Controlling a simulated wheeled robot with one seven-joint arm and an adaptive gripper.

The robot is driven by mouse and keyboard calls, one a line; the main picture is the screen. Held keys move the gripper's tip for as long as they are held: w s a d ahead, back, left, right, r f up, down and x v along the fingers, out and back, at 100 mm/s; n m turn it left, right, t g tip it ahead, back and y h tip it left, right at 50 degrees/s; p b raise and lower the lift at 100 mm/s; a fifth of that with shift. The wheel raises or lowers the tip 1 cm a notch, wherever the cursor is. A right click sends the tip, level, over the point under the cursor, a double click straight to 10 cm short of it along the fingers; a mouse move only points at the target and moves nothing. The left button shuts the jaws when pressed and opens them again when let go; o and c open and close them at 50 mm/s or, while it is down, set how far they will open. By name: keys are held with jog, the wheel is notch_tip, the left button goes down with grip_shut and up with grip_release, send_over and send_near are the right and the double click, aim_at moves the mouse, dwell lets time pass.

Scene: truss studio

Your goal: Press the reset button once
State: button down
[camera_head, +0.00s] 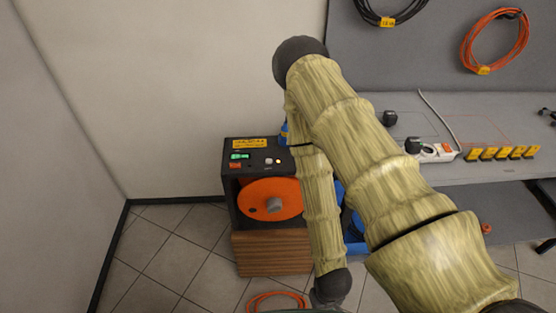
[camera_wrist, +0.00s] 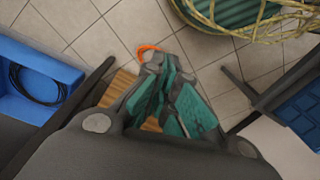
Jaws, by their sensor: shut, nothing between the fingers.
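I cannot read which one is reset. My gripper (camera_wrist: 163,68) is shut and empty in the wrist view, with green finger pads. It points down at the floor, and no button shows there. In the head view, my forearm hangs right of the machine and covers its right side.
A grey bench (camera_head: 480,115) on the right holds a white power strip (camera_head: 435,152) and several yellow-black blocks (camera_head: 500,153). An orange cable (camera_head: 275,300) lies on the tiled floor. A blue bin (camera_wrist: 35,75) shows at left in the wrist view. Floor left of the machine is clear.

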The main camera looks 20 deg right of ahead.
notch_tip(320, 180, up, 29)
jog(key=m+t+y+b, duration=0.3)
jog(key=m+t, duration=0.5)
jog(key=m, duration=1.4)
send_over(267, 162)
jog(key=y, duration=0.1)
jog(key=shift+w+r+p, duration=0.1)
jog(key=shift+p, duration=0.35)
jog(key=shift+n, duration=0.3)
notch_tip(267, 162, down, 9)
jog(key=b, duration=0.7)
